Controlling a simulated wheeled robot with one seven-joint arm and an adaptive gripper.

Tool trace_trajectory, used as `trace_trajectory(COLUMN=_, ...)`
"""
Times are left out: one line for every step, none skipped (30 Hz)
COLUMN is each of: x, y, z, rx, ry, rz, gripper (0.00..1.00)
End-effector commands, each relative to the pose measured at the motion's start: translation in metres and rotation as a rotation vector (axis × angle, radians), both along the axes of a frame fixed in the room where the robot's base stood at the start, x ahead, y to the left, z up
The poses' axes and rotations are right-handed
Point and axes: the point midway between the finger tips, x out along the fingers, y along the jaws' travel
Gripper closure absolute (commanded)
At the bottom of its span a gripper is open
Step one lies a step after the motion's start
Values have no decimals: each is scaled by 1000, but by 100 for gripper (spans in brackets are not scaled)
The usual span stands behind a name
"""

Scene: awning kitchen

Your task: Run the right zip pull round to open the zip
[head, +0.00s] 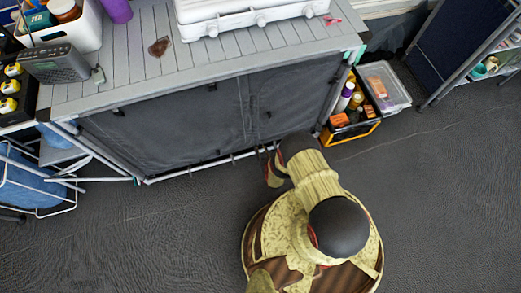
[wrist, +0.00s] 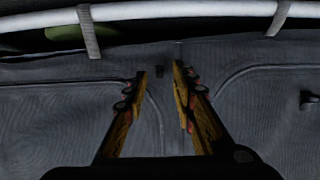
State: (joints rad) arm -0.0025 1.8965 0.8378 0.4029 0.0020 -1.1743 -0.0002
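The dark grey fabric front (head: 175,118) of the kitchen unit hangs below the worktop. In the head view, my gripper (head: 271,168) is low at its right half, partly hidden by my arm. In the wrist view, my gripper (wrist: 161,72) is open, its two fingers pointing at the fabric. A small dark tab (wrist: 159,70), perhaps a zip pull, shows between the fingertips; I cannot tell whether they touch it. Curved seams, which look like zip lines, run left (wrist: 50,84) and right (wrist: 250,69). Another dark tab (wrist: 308,98) is at the right edge.
A pale tube (wrist: 180,11) with straps crosses the top of the wrist view. The worktop (head: 130,72) carries a white stove (head: 250,15) and a grey radio (head: 55,65). A crate of bottles (head: 350,132) stands right of the unit.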

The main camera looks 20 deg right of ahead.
Motion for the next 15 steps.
trace_trajectory(x=4, y=0, z=-3, rx=0, ry=-1, rz=0, gripper=74)
trace_trajectory(x=6, y=0, z=-4, rx=0, ry=-1, rz=0, gripper=74)
trace_trajectory(x=8, y=0, z=-4, rx=0, ry=0, rz=0, gripper=74)
trace_trajectory(x=9, y=0, z=-4, rx=0, ry=0, rz=0, gripper=74)
trace_trajectory(x=9, y=0, z=-4, rx=0, ry=1, rz=0, gripper=74)
trace_trajectory(x=10, y=0, z=-5, rx=0, ry=1, rz=0, gripper=74)
trace_trajectory(x=10, y=0, z=-4, rx=0, ry=1, rz=0, gripper=74)
trace_trajectory(x=10, y=0, z=-4, rx=0, ry=1, rz=0, gripper=74)
trace_trajectory(x=10, y=0, z=-4, rx=0, ry=1, rz=0, gripper=74)
trace_trajectory(x=10, y=0, z=-4, rx=0, ry=1, rz=0, gripper=74)
trace_trajectory(x=10, y=0, z=-4, rx=0, ry=1, rz=0, gripper=74)
trace_trajectory(x=10, y=0, z=-4, rx=0, ry=1, rz=0, gripper=74)
trace_trajectory(x=10, y=0, z=-4, rx=0, ry=1, rz=0, gripper=75)
trace_trajectory(x=10, y=0, z=-4, rx=0, ry=1, rz=0, gripper=76)
trace_trajectory(x=10, y=0, z=-4, rx=0, ry=1, rz=0, gripper=79)
